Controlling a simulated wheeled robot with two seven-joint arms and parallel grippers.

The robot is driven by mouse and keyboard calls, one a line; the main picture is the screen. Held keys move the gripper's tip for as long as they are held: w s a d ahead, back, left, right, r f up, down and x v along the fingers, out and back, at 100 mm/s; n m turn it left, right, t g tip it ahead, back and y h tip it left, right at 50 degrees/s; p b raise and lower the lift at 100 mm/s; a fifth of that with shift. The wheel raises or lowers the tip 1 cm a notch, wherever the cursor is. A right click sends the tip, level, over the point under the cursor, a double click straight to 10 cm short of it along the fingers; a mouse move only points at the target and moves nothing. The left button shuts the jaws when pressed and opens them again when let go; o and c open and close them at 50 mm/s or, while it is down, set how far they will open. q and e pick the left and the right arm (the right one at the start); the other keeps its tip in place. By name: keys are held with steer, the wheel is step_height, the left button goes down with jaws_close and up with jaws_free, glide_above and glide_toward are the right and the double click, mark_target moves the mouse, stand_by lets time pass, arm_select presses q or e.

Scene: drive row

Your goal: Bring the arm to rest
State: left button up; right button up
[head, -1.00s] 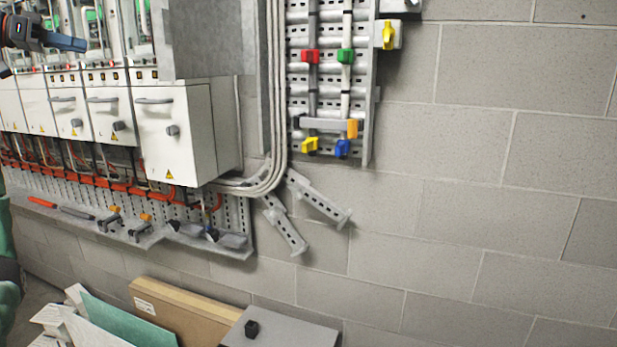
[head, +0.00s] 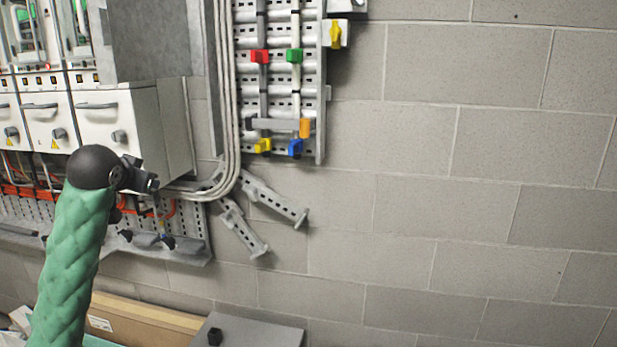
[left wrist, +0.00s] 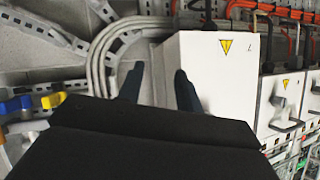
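My left arm rises from the bottom left of the head view, with a green padded sleeve and a dark round joint. My left gripper shows in the left wrist view (left wrist: 160,78) with its two dark fingers apart and nothing between them. A white drive cabinet (left wrist: 217,75) with a yellow warning triangle lies beyond the fingers, seen upside down; I cannot tell how far. In the head view the gripper cannot be made out clearly beyond the arm's round joint. My right gripper is not in view.
White drive cabinets (head: 140,125) line the left wall. Grey cables (head: 228,110) run beside a slotted panel with coloured valve-like handles (head: 295,147). Loose brackets (head: 275,198) are below. A cardboard box (head: 145,322) and grey surface (head: 245,332) stand low. The right block wall is bare.

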arm_select(q)
steer(key=s+d+f+g, duration=0.1)
steer(key=s+d+f, duration=0.55)
steer(key=f, duration=0.55)
steer(key=s+d+f+g+h, duration=0.1)
steer(key=s+d+f+g, duration=0.1)
steer(key=s+d+f, duration=0.65)
steer(key=s+d+f+g, duration=0.15)
steer(key=s+f, duration=0.35)
steer(key=f, duration=0.9)
steer(key=s+d+f+g+h, duration=0.1)
steer(key=s+d+f+g, duration=0.2)
steer(key=s+f, duration=0.7)
steer(key=s+d+f+g, duration=0.3)
steer(key=s+f, duration=0.7)
steer(key=s, duration=0.7)
steer(key=shift+s+d+f+h, duration=0.35)
steer(key=shift+d+h, duration=0.05)
